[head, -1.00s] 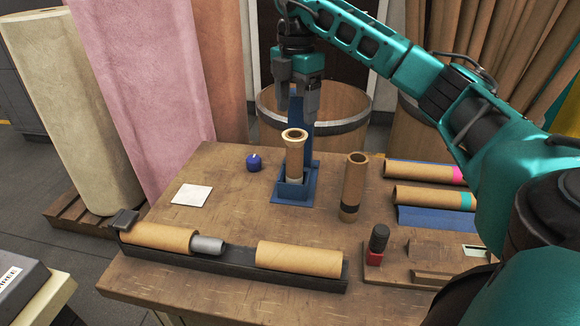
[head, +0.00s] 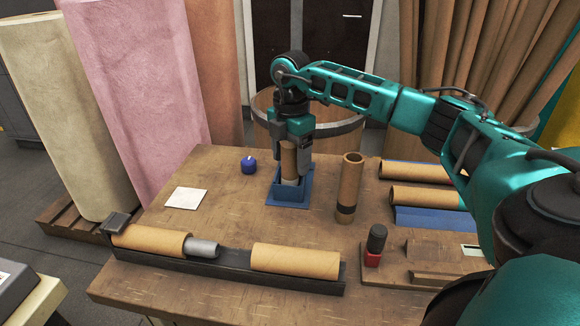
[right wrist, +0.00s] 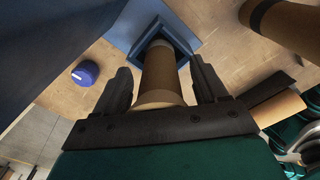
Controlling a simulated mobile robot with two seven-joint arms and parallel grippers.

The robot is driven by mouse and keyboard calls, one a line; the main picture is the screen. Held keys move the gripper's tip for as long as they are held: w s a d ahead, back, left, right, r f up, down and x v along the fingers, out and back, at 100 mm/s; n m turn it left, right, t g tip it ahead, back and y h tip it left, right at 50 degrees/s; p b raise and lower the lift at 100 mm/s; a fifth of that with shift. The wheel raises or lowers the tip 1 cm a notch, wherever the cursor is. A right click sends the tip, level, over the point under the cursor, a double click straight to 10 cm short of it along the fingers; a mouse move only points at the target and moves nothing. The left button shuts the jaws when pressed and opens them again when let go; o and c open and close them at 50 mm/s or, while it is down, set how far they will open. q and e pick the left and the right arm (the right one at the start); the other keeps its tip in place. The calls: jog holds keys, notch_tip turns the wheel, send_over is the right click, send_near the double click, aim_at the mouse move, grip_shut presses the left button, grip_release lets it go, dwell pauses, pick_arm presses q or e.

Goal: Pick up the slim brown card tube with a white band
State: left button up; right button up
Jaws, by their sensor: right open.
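The slim brown card tube (head: 289,162) stands upright in a blue stand (head: 291,197) on the wooden table. A pale band (head: 290,181) shows low on it, just above the stand's socket. My right gripper (head: 290,150) has come down over the tube's top, one finger on each side. In the right wrist view the tube (right wrist: 160,75) lies between the two open fingers (right wrist: 160,88), with a gap on both sides. The gripper hides the tube's upper end in the head view. My left gripper is not in view.
A wider brown tube with a dark band (head: 349,188) stands close right of the stand. A blue round object (head: 249,166) and a white square (head: 186,198) lie to the left. A black rack (head: 227,269) with brown tubes runs along the front.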

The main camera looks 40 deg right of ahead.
jog(key=shift+c, duration=0.4)
grip_shut()
jog(key=shift+r, duration=0.15)
notch_tip(320, 180, up, 14)
jog(key=shift+f+p, duration=0.1)
jog(key=shift+p, duration=0.85)
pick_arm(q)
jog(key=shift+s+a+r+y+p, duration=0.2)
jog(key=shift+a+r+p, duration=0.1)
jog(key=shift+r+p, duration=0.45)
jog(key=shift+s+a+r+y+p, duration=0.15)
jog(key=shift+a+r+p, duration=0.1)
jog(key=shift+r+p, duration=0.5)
pick_arm(e)
jog(key=shift+r, duration=3)
